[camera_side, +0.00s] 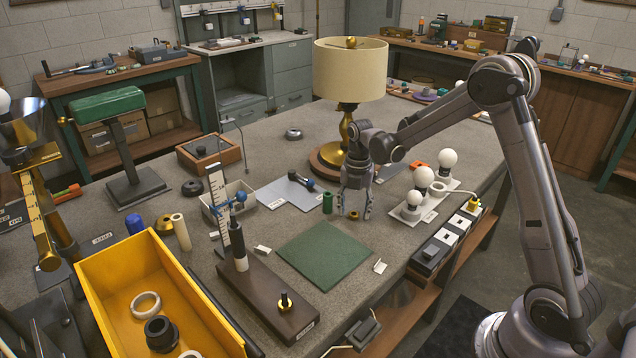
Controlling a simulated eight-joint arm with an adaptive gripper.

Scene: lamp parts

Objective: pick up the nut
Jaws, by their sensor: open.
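The small brass nut (353,215) lies on the grey bench top, just beyond the far right corner of the green mat (325,255). My gripper (354,209) points down with its fingers apart, one to each side of the nut as seen here. The fingertips are close to the bench. I cannot tell whether they touch the nut. Nothing shows held in the gripper.
A green cylinder (327,203) stands close to the left of my gripper. White bulbs (423,176) on a holder are close to the right. The lamp with its cream shade (350,72) stands behind. The green mat in front is clear.

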